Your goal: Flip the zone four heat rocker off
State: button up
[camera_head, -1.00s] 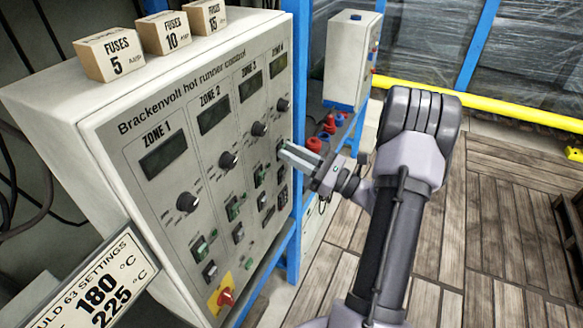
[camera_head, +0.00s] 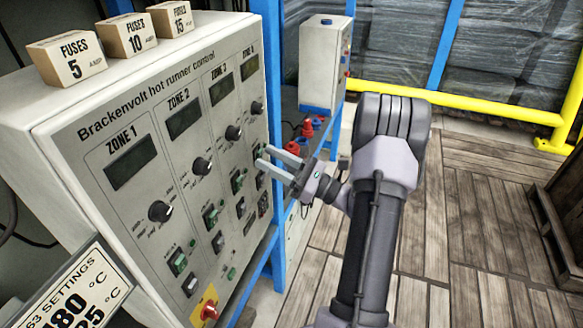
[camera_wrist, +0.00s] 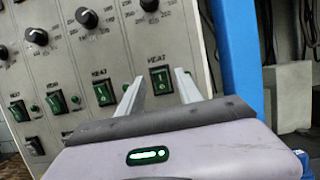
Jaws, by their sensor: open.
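The Brackenvolt hot runner control panel (camera_head: 150,185) has labelled zone columns, zone four on the far right. In the wrist view the zone four heat rocker (camera_wrist: 160,77) is a green switch in a dark frame under a HEAT label. My gripper (camera_wrist: 161,79) is open and empty, its two fingers either side of that rocker in the picture. I cannot tell whether they touch the panel. In the head view my gripper (camera_head: 264,157) is at the panel's right edge and partly hides the zone four column. The rocker's tilt is too small to read.
The zone three heat rocker (camera_wrist: 104,92) sits just left of zone four's. Dials (camera_wrist: 86,18) are above the rockers. A red knob on yellow (camera_head: 208,310) is low on the panel. A blue post (camera_wrist: 232,50) stands close right. Fuse boxes (camera_head: 68,58) sit on top.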

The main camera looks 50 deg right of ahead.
jog(key=p+v, duration=0.3)
jog(key=v, duration=1.3)
jog(key=shift+s, duration=0.4)
jog(key=shift+f, duration=0.1)
